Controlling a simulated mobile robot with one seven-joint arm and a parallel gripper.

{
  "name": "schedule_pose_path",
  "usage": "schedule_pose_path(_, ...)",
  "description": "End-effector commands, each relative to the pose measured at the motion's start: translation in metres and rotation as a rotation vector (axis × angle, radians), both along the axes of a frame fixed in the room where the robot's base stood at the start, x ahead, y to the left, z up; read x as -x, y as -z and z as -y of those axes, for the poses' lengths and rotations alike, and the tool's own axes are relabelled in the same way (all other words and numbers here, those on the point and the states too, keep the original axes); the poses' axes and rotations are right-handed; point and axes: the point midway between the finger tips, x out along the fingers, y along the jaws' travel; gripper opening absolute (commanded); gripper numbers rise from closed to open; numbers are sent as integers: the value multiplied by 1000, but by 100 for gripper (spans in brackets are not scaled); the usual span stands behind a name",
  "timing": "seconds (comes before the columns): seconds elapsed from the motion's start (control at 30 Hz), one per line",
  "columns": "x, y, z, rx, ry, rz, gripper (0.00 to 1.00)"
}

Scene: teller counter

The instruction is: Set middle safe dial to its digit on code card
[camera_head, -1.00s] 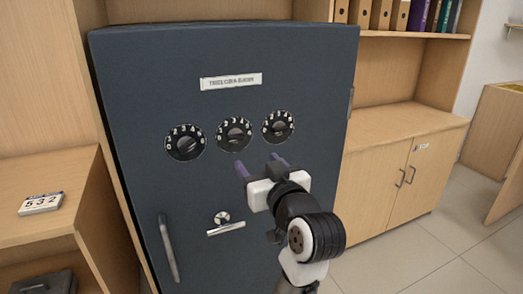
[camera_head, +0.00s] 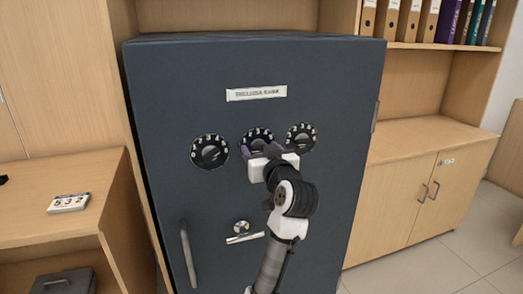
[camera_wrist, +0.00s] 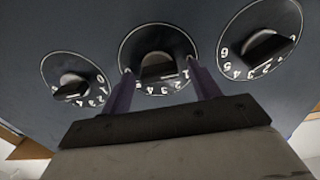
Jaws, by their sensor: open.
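The dark blue safe (camera_head: 300,215) has a row of three round black dials with white digits. The middle dial (camera_head: 258,136) is partly hidden behind my gripper (camera_head: 264,151) in the head view. In the wrist view the middle dial (camera_wrist: 158,57) lies between my gripper's two purple fingers (camera_wrist: 158,75), which are open, one on each side of its knob (camera_wrist: 158,72). I cannot tell whether the fingers touch the knob. The code card (camera_head: 68,202) reads 532 and lies on the wooden shelf at left.
The left dial (camera_head: 209,151) and right dial (camera_head: 301,137) sit close beside the middle one. Below are a keyhole plate (camera_head: 241,227), a lever (camera_head: 245,238) and a long vertical handle (camera_head: 188,255). A grey box (camera_head: 63,282) is at lower left.

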Motion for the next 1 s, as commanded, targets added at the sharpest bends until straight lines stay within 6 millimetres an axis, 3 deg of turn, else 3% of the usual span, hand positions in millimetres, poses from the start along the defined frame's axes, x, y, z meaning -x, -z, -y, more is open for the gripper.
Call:
schedule_pose_path(0.2, 0, 0, 0, 0, 0, 0, 62)
schedule_pose_path(0.53, 0, 0, 0, 0, 0, 0, 19)
schedule_pose_path(1.0, 0, -1, 0, -106, 1, -37, 17)
